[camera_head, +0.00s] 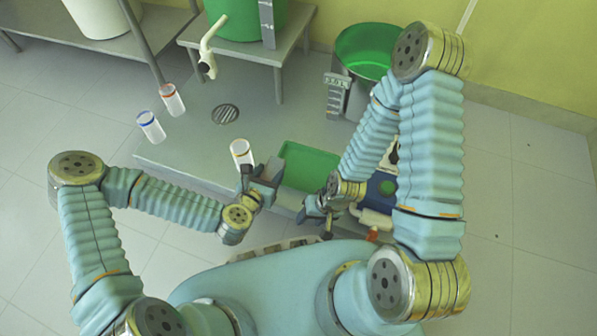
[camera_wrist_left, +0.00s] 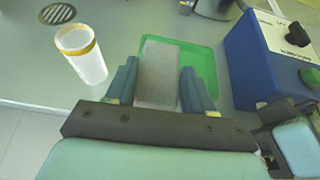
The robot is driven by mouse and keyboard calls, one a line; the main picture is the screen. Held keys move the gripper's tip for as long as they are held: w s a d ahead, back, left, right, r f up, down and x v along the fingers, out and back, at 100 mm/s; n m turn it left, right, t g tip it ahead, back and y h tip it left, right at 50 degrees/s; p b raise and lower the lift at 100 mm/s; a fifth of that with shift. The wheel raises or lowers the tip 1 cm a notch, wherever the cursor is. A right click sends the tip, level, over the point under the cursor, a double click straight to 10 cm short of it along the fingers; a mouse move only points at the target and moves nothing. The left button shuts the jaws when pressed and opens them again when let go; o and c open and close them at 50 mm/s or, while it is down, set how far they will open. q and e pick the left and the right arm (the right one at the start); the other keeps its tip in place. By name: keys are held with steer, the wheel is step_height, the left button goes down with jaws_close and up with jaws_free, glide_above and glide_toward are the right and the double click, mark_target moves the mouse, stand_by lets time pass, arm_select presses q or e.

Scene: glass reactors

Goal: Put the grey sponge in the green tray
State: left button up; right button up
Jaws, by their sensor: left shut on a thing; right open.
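The grey sponge (camera_wrist_left: 158,75) is an upright-looking block between the fingers of my left gripper (camera_wrist_left: 157,88) in the left wrist view. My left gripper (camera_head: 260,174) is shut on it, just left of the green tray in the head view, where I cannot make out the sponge. The green tray (camera_head: 310,160) lies on the grey surface; in the left wrist view the tray (camera_wrist_left: 207,62) shows behind and around the sponge. I cannot tell the height of the sponge over it. My right gripper (camera_head: 318,208) is open, below the tray in the head view.
A white cup with a yellow band (camera_head: 241,150) stands close beside my left gripper. Cups with a red band (camera_head: 172,100) and a blue band (camera_head: 151,127) stand farther left. A blue device (camera_wrist_left: 268,60) stands right of the tray. A floor-like drain (camera_head: 226,114) lies behind.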

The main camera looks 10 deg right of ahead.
arm_select(q)
steer(key=w+d+f+b, duration=0.1)
steer(key=w+d+f, duration=0.1)
steer(key=d+f, duration=0.1)
steer(key=w+d+f+b, duration=0.1)
steer(key=w+d+f, duration=0.1)
steer(key=w, duration=0.1)
steer(key=w+d+f+b, duration=0.1)
steer(key=w+d+f, duration=0.1)
steer(key=d+f, duration=0.1)
steer(key=shift+w+d+f, duration=0.3)
steer(key=shift+f, duration=0.05)
steer(key=shift+w+d+f+b, duration=0.1)
steer(key=shift+f+b, duration=0.4)
steer(key=shift+f, duration=1.1)
steer(key=shift+f, duration=0.2)
steer(key=o, duration=1.1)
steer(key=shift+o, duration=0.2)
steer(key=shift+r, duration=0.15)
